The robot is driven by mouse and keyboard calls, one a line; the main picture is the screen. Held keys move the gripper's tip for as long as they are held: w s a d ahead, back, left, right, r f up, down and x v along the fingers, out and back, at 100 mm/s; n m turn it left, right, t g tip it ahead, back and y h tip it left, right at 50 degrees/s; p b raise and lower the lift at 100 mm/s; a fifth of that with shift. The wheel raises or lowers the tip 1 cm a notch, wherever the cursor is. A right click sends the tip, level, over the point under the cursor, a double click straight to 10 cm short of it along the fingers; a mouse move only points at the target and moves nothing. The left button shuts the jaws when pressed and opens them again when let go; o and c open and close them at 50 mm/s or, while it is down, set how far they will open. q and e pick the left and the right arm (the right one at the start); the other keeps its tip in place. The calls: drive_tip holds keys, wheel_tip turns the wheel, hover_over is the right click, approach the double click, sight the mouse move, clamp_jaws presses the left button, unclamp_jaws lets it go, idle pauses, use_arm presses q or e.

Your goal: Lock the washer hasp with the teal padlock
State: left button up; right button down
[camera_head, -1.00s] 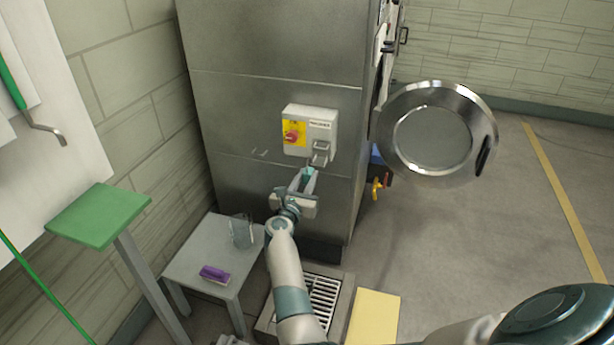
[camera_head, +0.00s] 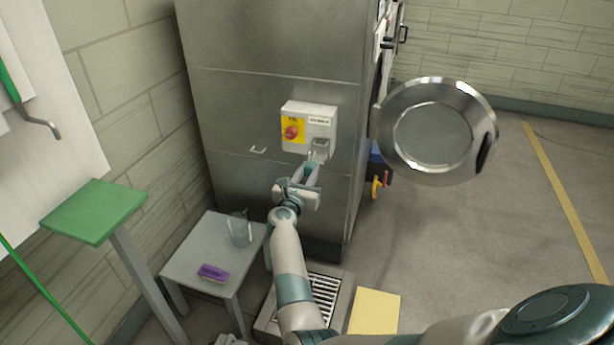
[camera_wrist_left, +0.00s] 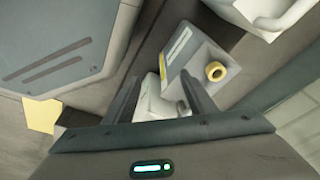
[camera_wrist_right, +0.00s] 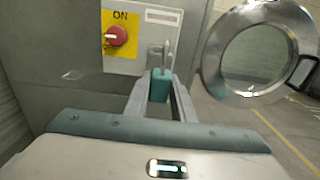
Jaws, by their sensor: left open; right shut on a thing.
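The teal padlock (camera_wrist_right: 160,86) is upright between the fingers of my right gripper (camera_wrist_right: 158,100), its silver shackle (camera_wrist_right: 168,56) pointing up. In the head view, my right gripper (camera_head: 312,168) is just below the metal hasp (camera_head: 319,148) on the white switch box (camera_head: 295,113). The hasp (camera_wrist_right: 154,57) also shows in the right wrist view, close beside the shackle. I cannot tell whether the shackle passes through it. My left gripper (camera_wrist_left: 160,92) is open, with no object held between its fingers; I cannot make it out in the head view.
The red knob (camera_head: 291,132) sits on a yellow plate marked ON. A round open door (camera_head: 400,150) stands to the right of the steel cabinet (camera_head: 270,50). A grey side table (camera_head: 190,262) holds a clear jug (camera_head: 240,230) and a purple brush (camera_head: 213,273).

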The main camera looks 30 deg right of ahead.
sight(318, 161)
use_arm(q)
drive_tip(key=shift+w+d+r+b, duration=0.1)
drive_tip(key=shift+w+r+b, duration=0.1)
drive_tip(key=shift+r, duration=0.45)
drive_tip(key=shift+w+d+r+b, duration=0.1)
drive_tip(key=shift+r+b, duration=0.15)
drive_tip(key=shift+r, duration=0.45)
drive_tip(key=shift+w+r+b, duration=0.15)
drive_tip(key=shift+r+b, duration=0.05)
drive_tip(key=shift+r, duration=0.45)
use_arm(e)
drive_tip(key=shift+x, duration=1.3)
drive_tip(key=shift+f, duration=0.1)
use_arm(q)
drive_tip(key=shift+f+b, duration=0.3)
drive_tip(key=shift+s+b+x, duration=0.25)
drive_tip(key=shift+b+x, duration=0.85)
drive_tip(key=shift+b, duration=0.05)
drive_tip(key=shift+s+b+x, duration=0.25)
drive_tip(key=shift+b+x, duration=0.85)
use_arm(e)
drive_tip(key=shift+x, duration=3.75)
use_arm(q)
drive_tip(key=shift+a+f, duration=0.1)
drive_tip(key=shift+f, duration=0.25)
use_arm(e)
drive_tip(key=shift+f, duration=0.15)
drive_tip(key=c, duration=0.8)
unclamp_jaws()
drive_tip(key=shift+o, duration=0.2)
